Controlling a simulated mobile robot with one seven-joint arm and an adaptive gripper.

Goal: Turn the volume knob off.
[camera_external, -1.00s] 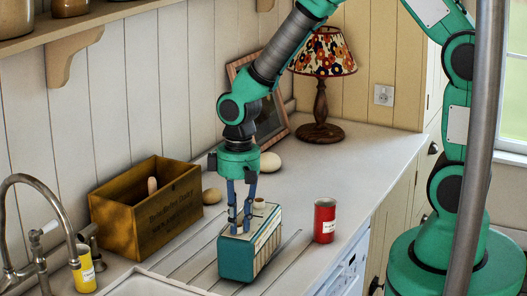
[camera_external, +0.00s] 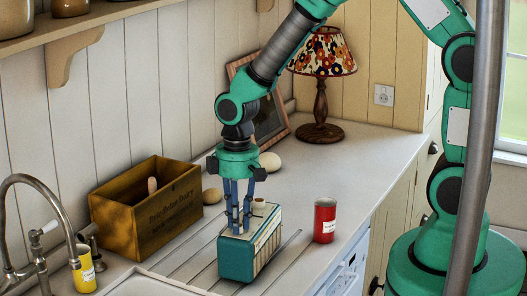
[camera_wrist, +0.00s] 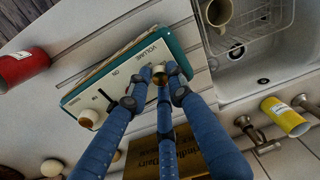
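The radio is a teal box with a cream top, standing on the counter; its teal side (camera_external: 236,262) faces the external view. In the wrist view its cream top (camera_wrist: 118,80) carries the printed words VOLUME and ON. The volume knob (camera_wrist: 174,69) is at the end of the top nearest the sink, mostly hidden by my fingertips. My gripper (camera_external: 236,229) points down on the radio's near end, its blue fingers drawn close together around the volume knob; the fingertips also show in the wrist view (camera_wrist: 162,78). A second, cream knob (camera_external: 259,204) stands free at the other end.
A wooden crate (camera_external: 148,212) stands left of the radio, and a red can (camera_external: 324,221) stands to its right.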

